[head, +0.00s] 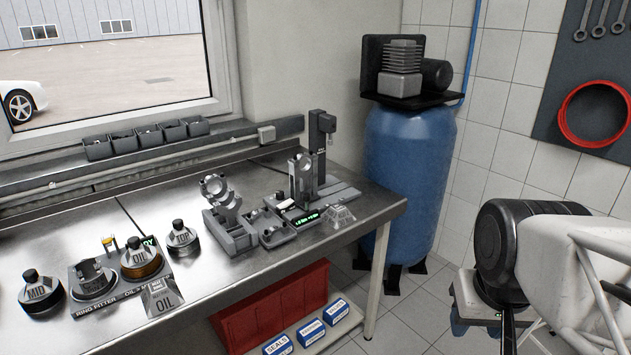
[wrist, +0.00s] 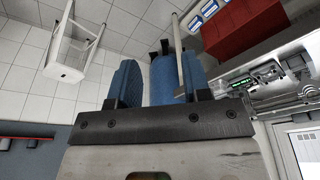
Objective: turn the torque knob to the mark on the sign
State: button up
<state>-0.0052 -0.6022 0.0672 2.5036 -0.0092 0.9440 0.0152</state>
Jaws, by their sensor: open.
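A small grey control box (head: 278,236) stands on the metal bench in front of the press, with small dark controls on top. Which of them is the torque knob, and where it points, is too small to tell. A lit green display (head: 307,218) is beside it. A small tilted grey sign (head: 340,216) stands to its right; its marking is not readable. My gripper (wrist: 160,66) shows in the wrist view with two blue fingers apart and nothing between them. It is away from the bench, which appears upside down at the right of that view.
A blue compressor tank (head: 408,180) stands beyond the bench's right end. A grey fixture (head: 230,222), the press (head: 319,150), labelled pots and an OIL sign (head: 160,298) occupy the bench. A white stool (wrist: 66,58) stands on the floor.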

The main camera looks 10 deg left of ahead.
jog(key=w+a+r+n+h, duration=0.1)
jog(key=w+a+r+n, duration=0.2)
jog(key=w, duration=0.4)
jog(key=w+a+r+n, duration=0.1)
jog(key=w+r+n, duration=0.25)
jog(key=w, duration=0.35)
jog(key=w+a+r+n+h, duration=0.1)
jog(key=w+a+r+n, duration=0.2)
jog(key=w, duration=0.4)
jog(key=w+a+r+n+t+h, duration=0.1)
jog(key=w+a+n, duration=0.55)
jog(key=w, duration=0.45)
jog(key=w+a+r+n, duration=0.1)
jog(key=w+a+n, duration=0.55)
jog(key=w, duration=0.45)
jog(key=w+a+f+n+t+h, duration=0.1)
jog(key=w+a+f+n, duration=0.35)
jog(key=w+a, duration=0.6)
jog(key=w+a+f+n, duration=0.3)
jog(key=w+a+n, duration=0.3)
jog(key=a, duration=0.7)
jog(key=w+a+f+m+y, duration=0.1)
jog(key=w+f, duration=0.1)
jog(key=f, duration=0.6)
jog(key=w+a+f+m, duration=0.1)
jog(key=w+a+f, duration=0.1)
jog(key=f, duration=0.6)
jog(key=shift+w+f+m+g+y, duration=0.15)
jog(key=shift+w+m+g+y, duration=0.15)
jog(key=shift+m+g+y, duration=0.1)
